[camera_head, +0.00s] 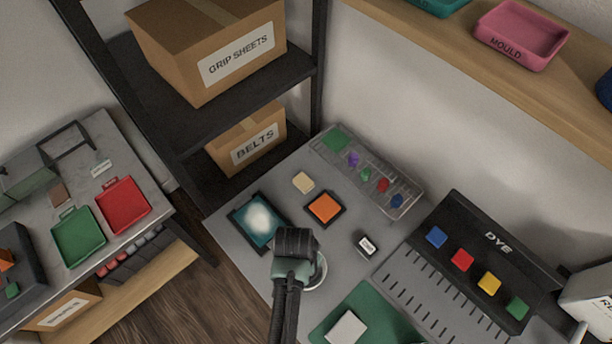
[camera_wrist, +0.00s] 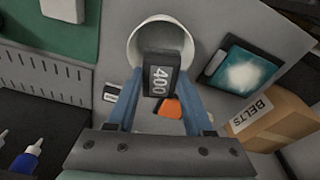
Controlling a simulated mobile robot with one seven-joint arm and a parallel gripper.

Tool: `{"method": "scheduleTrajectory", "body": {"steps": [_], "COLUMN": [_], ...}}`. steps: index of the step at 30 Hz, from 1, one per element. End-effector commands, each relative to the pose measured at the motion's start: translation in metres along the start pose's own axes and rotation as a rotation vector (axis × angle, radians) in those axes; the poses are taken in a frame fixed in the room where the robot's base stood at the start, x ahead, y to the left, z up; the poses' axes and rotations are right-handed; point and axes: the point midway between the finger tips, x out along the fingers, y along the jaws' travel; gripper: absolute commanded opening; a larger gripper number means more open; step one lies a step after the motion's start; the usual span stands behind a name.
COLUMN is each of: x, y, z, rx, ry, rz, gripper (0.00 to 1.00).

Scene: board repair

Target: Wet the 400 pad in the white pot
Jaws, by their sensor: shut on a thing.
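The 400 pad (camera_wrist: 160,68) is a dark block with a white "400" on its face, held between the two blue fingers of my gripper (camera_wrist: 160,88) in the wrist view. The white pot (camera_wrist: 135,46) is a round open vessel just beyond the pad, and the pad's far end overlaps the pot's mouth in that view. I cannot tell whether the pad is inside the pot or above it. In the head view my gripper (camera_head: 296,242) covers most of the white pot (camera_head: 320,272), and only its right side shows. The pad is hidden there.
A teal tray with a white glow (camera_head: 242,232) lies left of the pot. An orange block on a dark base (camera_head: 324,208) and a small dark block with a white label (camera_head: 368,249) lie nearby. A green mat (camera_head: 375,310) and the black DYE rack (camera_head: 470,240) are right.

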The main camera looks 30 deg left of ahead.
Motion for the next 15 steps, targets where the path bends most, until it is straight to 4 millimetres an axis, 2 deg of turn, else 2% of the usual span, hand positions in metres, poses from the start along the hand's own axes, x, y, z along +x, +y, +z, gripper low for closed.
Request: {"method": "scheduleTrajectory", "body": {"steps": [9, 15], "x": [-0.001, -0.015], "y": [0.000, 0.000], "z": [0.000, -0.002], "rx": [0.000, 0.001], "ry": [0.000, 0.000], "rz": [0.000, 0.000], "gripper": [0.07, 0.07]}}
